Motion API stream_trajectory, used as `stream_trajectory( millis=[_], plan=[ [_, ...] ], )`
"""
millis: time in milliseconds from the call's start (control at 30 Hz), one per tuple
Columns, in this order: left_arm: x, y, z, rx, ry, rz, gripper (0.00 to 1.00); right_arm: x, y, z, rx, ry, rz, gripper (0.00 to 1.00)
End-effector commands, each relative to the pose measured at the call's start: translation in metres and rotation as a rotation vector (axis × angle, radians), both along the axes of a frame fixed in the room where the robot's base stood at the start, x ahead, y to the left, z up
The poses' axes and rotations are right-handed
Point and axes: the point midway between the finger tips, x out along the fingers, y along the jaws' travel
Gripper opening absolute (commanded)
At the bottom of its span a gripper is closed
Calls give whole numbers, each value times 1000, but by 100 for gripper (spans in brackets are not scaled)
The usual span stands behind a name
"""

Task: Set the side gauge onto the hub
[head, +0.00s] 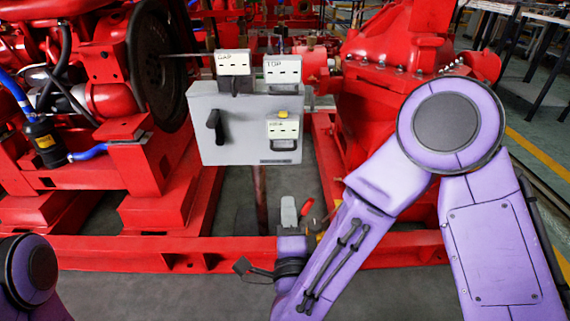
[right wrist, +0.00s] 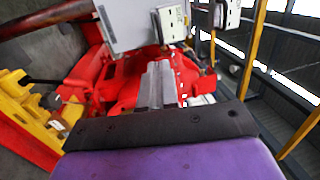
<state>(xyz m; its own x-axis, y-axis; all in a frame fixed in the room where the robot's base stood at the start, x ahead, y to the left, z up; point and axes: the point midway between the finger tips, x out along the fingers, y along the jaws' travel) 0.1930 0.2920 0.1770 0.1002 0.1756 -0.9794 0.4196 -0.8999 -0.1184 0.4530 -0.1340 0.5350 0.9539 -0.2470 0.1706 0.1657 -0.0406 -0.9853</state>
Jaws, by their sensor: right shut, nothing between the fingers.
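A grey panel box (head: 210,100) stands in the middle of the head view and carries three white gauges. The upper two read GAP (head: 233,63) and TOP (head: 282,70). The lower right one, with a yellow knob above it, looks like the side gauge (head: 283,130); its label is blurred. A large dark disc (head: 155,65) stands left of the panel; I cannot tell which part is the hub, and the panel hides what lies behind it. My right gripper (head: 289,211) is shut and empty, below the panel and apart from it. It also shows in the right wrist view (right wrist: 156,85). My left gripper is out of view.
Red engine parts (head: 60,110) fill the left and a red pump body (head: 385,55) the right. A red base frame (head: 180,255) crosses in front. A yellow structure (right wrist: 30,125) stands at left in the right wrist view. Grey floor is free in front.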

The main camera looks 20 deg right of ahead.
Motion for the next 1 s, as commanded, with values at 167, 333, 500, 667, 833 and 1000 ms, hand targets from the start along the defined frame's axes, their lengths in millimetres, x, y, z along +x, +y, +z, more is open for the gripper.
stream_trajectory(
  millis=[167,333,500,667,833,1000],
  plan=[
    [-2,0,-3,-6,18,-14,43,19,-6,2,3,1,-6,0],
    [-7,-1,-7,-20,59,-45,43,54,-16,7,5,1,-7,0],
    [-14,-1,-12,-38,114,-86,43,89,-25,12,3,1,-8,0],
    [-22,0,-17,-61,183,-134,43,116,-32,17,0,0,-5,0],
    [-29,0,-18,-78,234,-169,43,131,-35,21,-1,2,-2,0],
    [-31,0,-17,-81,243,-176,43,134,-35,23,-2,2,-1,0]
  ],
)
